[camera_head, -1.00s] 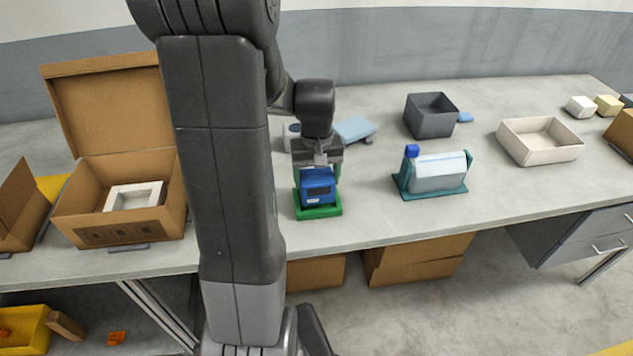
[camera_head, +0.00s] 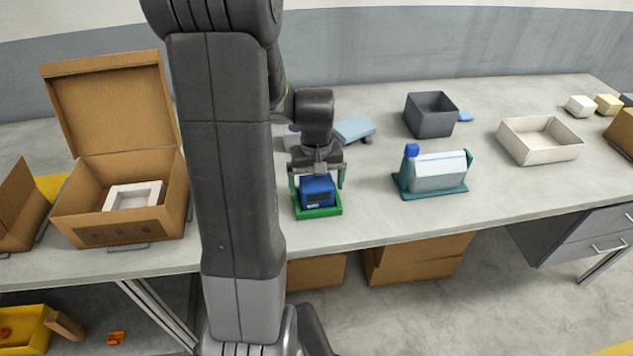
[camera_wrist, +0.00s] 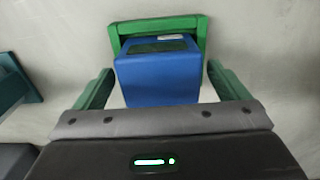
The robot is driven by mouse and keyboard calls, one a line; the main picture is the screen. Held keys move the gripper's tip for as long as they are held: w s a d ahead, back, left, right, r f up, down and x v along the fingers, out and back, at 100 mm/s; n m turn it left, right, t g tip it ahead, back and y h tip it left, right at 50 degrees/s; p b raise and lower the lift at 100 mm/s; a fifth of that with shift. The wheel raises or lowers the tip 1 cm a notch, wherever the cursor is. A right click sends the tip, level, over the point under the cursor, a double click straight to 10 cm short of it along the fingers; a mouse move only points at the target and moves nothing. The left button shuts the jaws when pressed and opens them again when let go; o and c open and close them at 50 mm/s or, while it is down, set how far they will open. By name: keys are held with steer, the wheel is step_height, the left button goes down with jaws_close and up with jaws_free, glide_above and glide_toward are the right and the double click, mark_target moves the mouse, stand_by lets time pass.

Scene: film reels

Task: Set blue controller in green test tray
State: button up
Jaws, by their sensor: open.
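The blue controller (camera_head: 317,190) sits in the green test tray (camera_head: 318,212) near the table's front edge. In the wrist view the controller (camera_wrist: 158,77) stands with the tray's green rim (camera_wrist: 158,24) along its far side. My gripper (camera_head: 317,180) is open above and around the controller. Its green fingers stand apart from the controller's sides, with a gap on each side in the wrist view (camera_wrist: 158,88). The controller's underside is hidden.
To the right stand a teal holder (camera_head: 435,187) with a grey-white block, a dark grey bin (camera_head: 431,115) and a cream tray (camera_head: 540,140). An open cardboard box (camera_head: 120,215) stands at left. A light blue item (camera_head: 354,128) lies behind my gripper. Bare table lies right of the green tray.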

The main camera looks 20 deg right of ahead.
mark_target(316, 182)
step_height(316, 182, up, 12)
steer(key=shift+r, duration=0.15)
stand_by(0.5)
step_height(316, 182, down, 13)
steer(key=shift+r, duration=2.2)
